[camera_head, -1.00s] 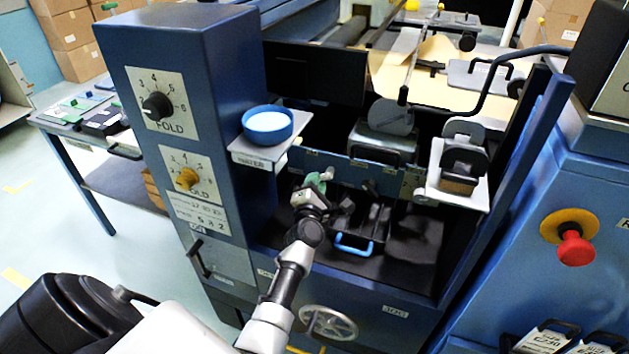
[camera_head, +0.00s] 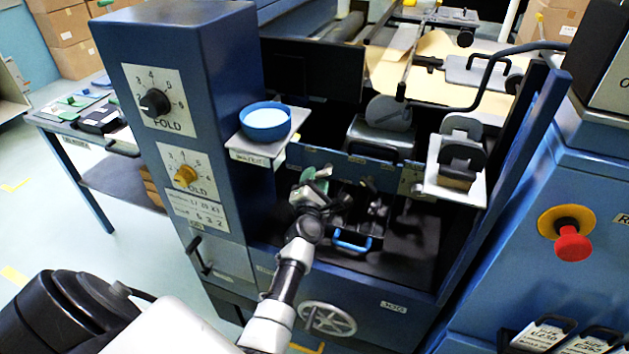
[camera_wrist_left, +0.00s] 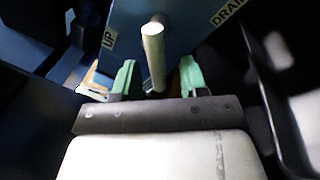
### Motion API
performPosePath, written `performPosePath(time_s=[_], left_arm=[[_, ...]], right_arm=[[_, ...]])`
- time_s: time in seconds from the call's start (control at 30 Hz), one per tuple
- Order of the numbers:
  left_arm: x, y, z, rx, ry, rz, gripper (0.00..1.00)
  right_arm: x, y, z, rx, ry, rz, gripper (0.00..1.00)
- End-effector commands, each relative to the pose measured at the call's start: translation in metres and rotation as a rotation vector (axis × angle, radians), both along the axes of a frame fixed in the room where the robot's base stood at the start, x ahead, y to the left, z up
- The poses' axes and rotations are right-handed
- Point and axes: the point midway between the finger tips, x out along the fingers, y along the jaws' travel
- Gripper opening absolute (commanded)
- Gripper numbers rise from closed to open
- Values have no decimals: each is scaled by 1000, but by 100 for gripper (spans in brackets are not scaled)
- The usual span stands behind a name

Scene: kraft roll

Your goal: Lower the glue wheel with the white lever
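The white lever (camera_wrist_left: 153,55) is a pale rod with a round end, on a blue panel in the left wrist view. It stands between the two green fingertips of my left gripper (camera_wrist_left: 157,80), with a gap on each side. The gripper is open around the lever and does not grip it. In the head view, my left gripper (camera_head: 318,186) reaches into the blue machine's bay, and the lever's pale tip (camera_head: 324,172) shows beside its green fingers. I cannot tell for sure which part is the glue wheel; a grey disc (camera_head: 388,112) sits behind the panel. My right gripper is out of view.
A label reading UP (camera_wrist_left: 108,38) is left of the lever, and a DRAIN label (camera_wrist_left: 228,12) is right of it. A blue cup (camera_head: 266,122) stands on a shelf above my gripper. A blue-handled tray (camera_head: 352,241) lies right of it. A red button (camera_head: 573,244) is far right.

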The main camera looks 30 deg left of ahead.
Motion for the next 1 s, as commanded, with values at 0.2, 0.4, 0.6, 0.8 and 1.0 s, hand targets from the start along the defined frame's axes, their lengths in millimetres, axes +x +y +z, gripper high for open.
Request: performPosePath(time_s=[0.2, 0.4, 0.6, 0.8, 1.0], left_arm=[[-1, 0, 1, 4, -1, 1, 43], [-20, -9, -1, 4, 3, 1, 43], [-58, -27, -5, 3, 3, 1, 43], [-86, -41, -9, 2, 2, 0, 43], [-97, -46, -9, 1, 0, 1, 43]], right_arm=[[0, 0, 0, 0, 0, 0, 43], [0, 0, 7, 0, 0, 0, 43], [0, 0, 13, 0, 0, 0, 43], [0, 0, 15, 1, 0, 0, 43], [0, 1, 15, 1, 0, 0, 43]])
